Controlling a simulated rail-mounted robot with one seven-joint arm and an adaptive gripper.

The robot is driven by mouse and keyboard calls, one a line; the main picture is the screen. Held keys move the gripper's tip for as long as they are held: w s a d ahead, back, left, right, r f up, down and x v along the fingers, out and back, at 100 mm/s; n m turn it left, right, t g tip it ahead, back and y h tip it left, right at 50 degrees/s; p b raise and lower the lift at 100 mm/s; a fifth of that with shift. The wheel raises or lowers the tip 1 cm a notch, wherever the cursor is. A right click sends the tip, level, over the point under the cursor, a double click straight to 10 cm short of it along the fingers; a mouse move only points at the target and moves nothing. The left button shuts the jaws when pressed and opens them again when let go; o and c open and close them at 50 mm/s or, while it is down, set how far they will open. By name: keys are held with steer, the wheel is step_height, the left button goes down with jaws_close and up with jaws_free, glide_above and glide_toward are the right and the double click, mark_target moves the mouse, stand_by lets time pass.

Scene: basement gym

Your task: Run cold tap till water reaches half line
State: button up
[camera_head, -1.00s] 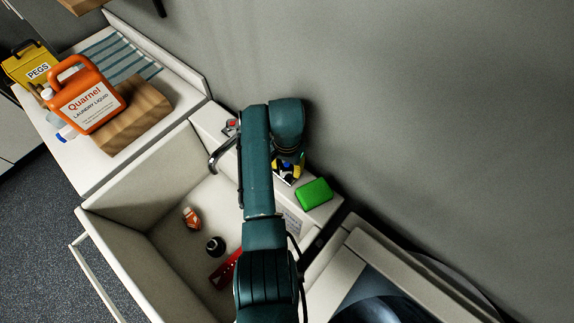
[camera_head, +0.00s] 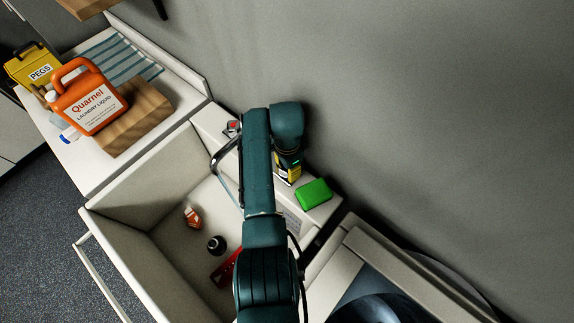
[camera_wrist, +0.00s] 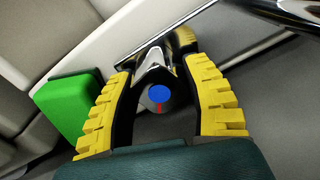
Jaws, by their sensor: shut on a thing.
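The cold tap (camera_wrist: 158,94), with a blue cap and red mark, sits between the yellow fingers of my gripper (camera_wrist: 160,68), which is shut on it. In the head view my gripper (camera_head: 287,173) points down at the sink's back ledge; the cold tap is hidden there. The chrome spout (camera_head: 222,153) curves over the white sink (camera_head: 130,235). A thin pale streak, apparently water, runs from its mouth down behind my arm. A pale marked panel (camera_head: 292,222) shows on the inner wall, partly covered; I cannot read its lines. No clear water level shows.
A red-capped tap (camera_head: 232,127) stands left of my arm. A green sponge (camera_head: 314,193) lies on the ledge. The basin holds an orange-white bottle (camera_head: 192,217), a dark round thing (camera_head: 216,245) and a red object (camera_head: 225,268). Laundry liquid (camera_head: 88,98) stands on the left counter.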

steer(key=m, duration=0.3)
steer(key=shift+m, duration=0.4)
steer(key=shift+s+f+m, duration=0.1)
steer(key=shift+m, duration=1.6)
steer(key=o, duration=1.2)
step_height(320, 180, up, 12)
steer(key=shift+p, duration=0.35)
